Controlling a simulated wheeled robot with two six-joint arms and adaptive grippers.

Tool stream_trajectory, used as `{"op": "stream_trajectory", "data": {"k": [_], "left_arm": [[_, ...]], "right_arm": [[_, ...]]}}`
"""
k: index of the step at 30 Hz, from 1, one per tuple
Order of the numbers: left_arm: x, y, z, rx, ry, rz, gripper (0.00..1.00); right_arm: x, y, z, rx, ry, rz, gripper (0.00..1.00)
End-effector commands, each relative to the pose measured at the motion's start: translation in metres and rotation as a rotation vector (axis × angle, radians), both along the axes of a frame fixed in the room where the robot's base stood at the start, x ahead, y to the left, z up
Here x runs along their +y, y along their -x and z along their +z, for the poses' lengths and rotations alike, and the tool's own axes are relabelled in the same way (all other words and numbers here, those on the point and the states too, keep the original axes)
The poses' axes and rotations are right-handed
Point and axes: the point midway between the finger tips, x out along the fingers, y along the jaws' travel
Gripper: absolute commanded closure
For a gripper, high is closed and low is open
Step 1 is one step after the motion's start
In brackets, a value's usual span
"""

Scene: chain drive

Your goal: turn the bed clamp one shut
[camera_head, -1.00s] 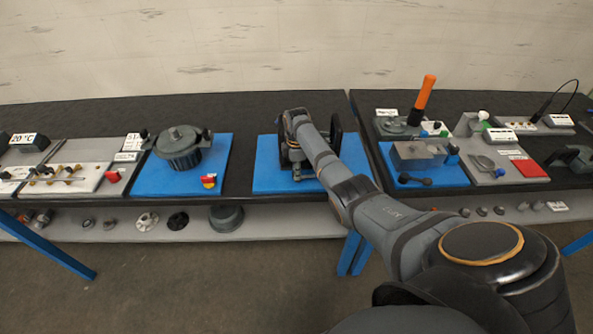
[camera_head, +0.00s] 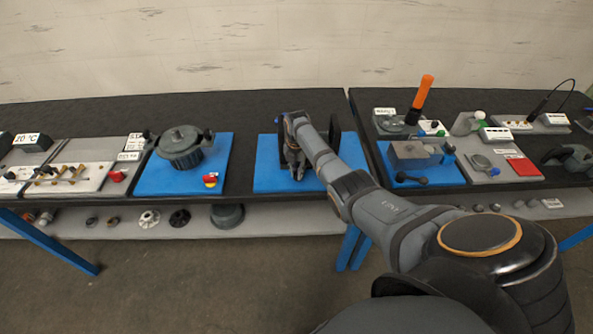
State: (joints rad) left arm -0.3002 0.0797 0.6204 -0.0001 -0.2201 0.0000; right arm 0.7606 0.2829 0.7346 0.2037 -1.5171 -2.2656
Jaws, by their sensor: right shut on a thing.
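My right arm reaches in from the lower right to the middle blue base plate (camera_head: 270,176). My right gripper (camera_head: 297,174) points down over the plate's front half and is shut on a small part, which I take to be bed clamp one. The fingers hide that part, so its shape and how far it is turned cannot be seen. A dark upright frame (camera_head: 335,136) stands on the plate behind my wrist, mostly covered by my arm. My left gripper is not in view.
A dark round pot-like device (camera_head: 180,148) and a red-and-yellow button (camera_head: 210,181) are on another blue plate to the left. To the right, a grey block (camera_head: 408,154), an orange handle (camera_head: 420,98) and a red pad (camera_head: 524,167) stand on the bench. Several parts lie on the lower shelf.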

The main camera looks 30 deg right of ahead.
Motion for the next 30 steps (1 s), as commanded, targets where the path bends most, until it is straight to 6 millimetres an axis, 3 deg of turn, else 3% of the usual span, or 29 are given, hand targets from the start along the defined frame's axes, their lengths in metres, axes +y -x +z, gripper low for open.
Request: {"op": "stream_trajectory", "data": {"k": [15, 30], "left_arm": [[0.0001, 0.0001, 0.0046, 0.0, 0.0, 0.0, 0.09], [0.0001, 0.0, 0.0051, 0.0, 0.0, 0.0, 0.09]], "right_arm": [[-0.0014, 0.0008, 0.0011, -0.002, 0.0, 0.409, 1.0], [-0.0022, 0.001, 0.0011, -0.003, 0.001, 0.548, 1.0]]}}
